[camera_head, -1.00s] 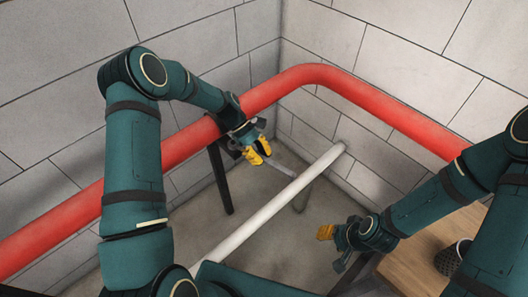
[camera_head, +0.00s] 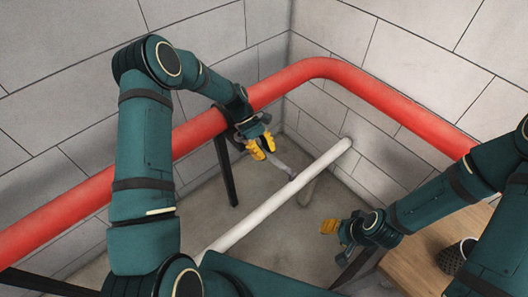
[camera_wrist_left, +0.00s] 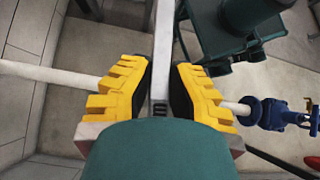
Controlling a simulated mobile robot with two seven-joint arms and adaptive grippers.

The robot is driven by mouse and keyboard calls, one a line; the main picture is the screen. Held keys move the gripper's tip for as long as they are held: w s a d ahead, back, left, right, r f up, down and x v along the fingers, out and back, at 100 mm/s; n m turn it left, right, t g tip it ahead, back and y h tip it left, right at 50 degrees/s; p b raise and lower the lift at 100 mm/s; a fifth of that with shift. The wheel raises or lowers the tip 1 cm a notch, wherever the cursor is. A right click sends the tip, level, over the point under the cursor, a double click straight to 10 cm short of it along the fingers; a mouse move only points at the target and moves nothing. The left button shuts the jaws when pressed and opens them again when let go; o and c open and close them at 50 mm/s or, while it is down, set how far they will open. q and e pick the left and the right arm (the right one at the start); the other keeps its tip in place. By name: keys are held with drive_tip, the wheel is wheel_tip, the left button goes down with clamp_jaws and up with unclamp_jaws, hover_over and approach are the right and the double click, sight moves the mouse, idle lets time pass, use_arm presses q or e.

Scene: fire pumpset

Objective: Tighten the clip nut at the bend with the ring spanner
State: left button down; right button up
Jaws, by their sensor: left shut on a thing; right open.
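My left gripper (camera_head: 262,147) is shut on the ring spanner (camera_head: 284,168), just below the red pipe (camera_head: 320,70) and left of its bend. The spanner's grey shaft sticks out down and right, its end overlapping the white pipe in the picture. In the left wrist view the shaft (camera_wrist_left: 163,45) runs between the yellow fingers and out at the top edge; its far end is out of view there. The clip nut cannot be made out; my left gripper and arm cover part of that area. My right gripper (camera_head: 335,229) is open and empty at lower right.
The white pipe (camera_head: 265,208) runs low across the floor to the right wall. A black post (camera_head: 227,175) stands under the red pipe. A wooden bench (camera_head: 425,255) carries a dark round object (camera_head: 452,257). The left wrist view shows a blue valve (camera_wrist_left: 280,114).

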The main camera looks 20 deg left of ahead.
use_arm(q)
drive_tip(key=shift+r, duration=0.25)
drive_tip(key=shift+r+p, duration=1.75)
drive_tip(key=shift+r, duration=0.65)
